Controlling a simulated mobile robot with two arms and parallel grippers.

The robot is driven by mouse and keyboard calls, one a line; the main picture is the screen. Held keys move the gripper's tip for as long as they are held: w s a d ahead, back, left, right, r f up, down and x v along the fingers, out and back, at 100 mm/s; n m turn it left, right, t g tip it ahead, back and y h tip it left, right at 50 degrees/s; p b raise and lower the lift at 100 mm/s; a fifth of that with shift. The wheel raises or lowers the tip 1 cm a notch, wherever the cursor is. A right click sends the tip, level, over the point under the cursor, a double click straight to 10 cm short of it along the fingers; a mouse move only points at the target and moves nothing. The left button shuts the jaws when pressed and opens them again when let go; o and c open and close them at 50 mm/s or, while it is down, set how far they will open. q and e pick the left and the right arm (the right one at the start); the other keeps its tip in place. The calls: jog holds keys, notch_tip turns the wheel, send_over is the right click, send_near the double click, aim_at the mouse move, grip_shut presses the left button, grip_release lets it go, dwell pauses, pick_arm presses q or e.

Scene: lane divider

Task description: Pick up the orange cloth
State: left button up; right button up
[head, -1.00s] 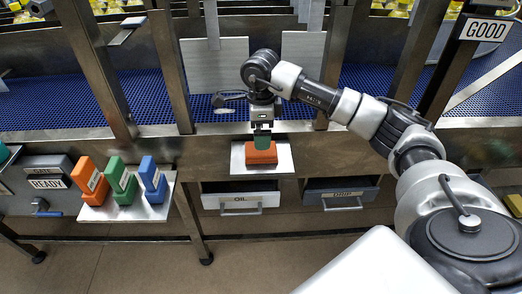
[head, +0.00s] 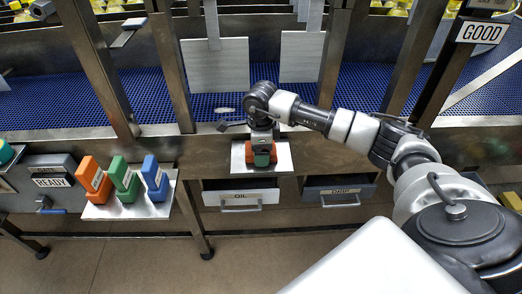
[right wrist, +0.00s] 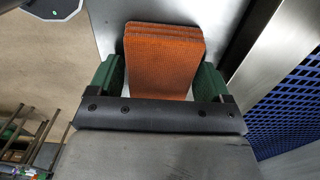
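The orange cloth (right wrist: 164,58) looks like a folded, layered, textured stack on a small metal shelf (head: 239,167). In the head view it is mostly hidden behind my right gripper (head: 262,158), with orange edges showing beside it. My right gripper points down over the cloth. In the right wrist view its two green fingers are wide apart, one on each side of the cloth, with slim gaps near the palm. Contact with the cloth cannot be made out. My left gripper is not in view.
A tray (head: 120,211) at left holds orange, green and blue labelled pieces. Below the shelf are an OIL drawer (head: 240,196) and a dark drawer (head: 338,191). Behind run a blue mesh conveyor (head: 210,105) and metal posts (head: 168,70). A GOOD sign (head: 484,33) hangs at right.

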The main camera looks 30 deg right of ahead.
jog(key=c, duration=0.6)
jog(key=shift+r, duration=0.1)
jog(key=shift+r, duration=0.25)
notch_tip(320, 180, up, 4)
jog(key=shift+d+f+b, duration=0.1)
jog(key=shift+f+b, duration=0.1)
jog(key=shift+b, duration=0.65)
jog(key=shift+s+d+r+b, duration=0.45)
jog(key=shift+s+d+r, duration=0.5)
jog(key=shift+s, duration=0.85)
jog(key=shift+s+d+r+b, duration=0.5)
jog(key=shift+s+r, duration=0.8)
jog(key=shift+s, duration=0.45)
jog(key=shift+s+d+r+b, duration=0.4)
jog(key=shift+s+d+r, duration=0.55)
jog(key=shift+s, duration=0.85)
jog(key=shift+a+r, duration=0.15)
